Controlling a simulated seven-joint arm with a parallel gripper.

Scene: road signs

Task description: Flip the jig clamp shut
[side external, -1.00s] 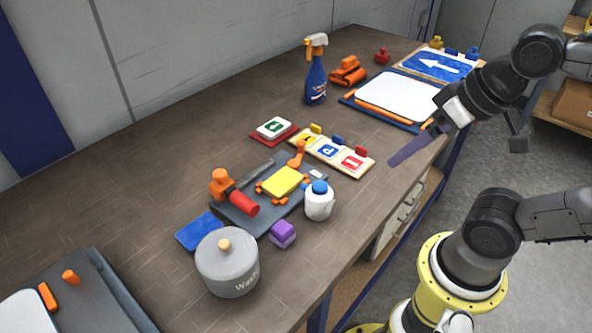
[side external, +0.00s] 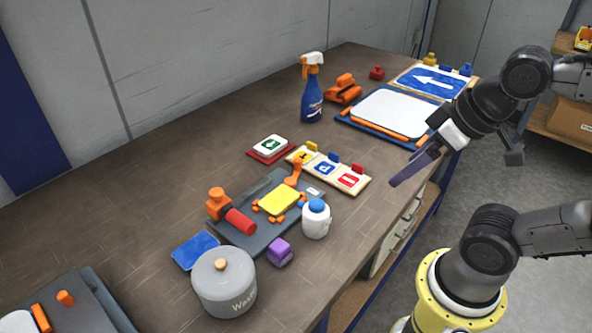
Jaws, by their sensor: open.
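The jig (side external: 258,236) is a dark grey board on the brown bench, with a yellow plate (side external: 279,202) among orange stops. The jig clamp (side external: 219,204) is the orange block on its left side; its red handle (side external: 241,222) slants down to the right toward the front. How the clamp arm stands over the plate is too small to tell. A second orange post (side external: 295,172) stands at the jig's back right corner. My gripper (side external: 398,180) is open and empty, in the air to the right of the jig, well apart from it, its dark fingers pointing down-left.
Close to the jig are a white bottle with blue cap (side external: 316,220), a purple block (side external: 280,252), a grey lidded pot (side external: 224,282) and a blue plate (side external: 194,250). A sign-tile rack (side external: 327,172) lies between jig and gripper. A spray bottle (side external: 312,90) stands behind.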

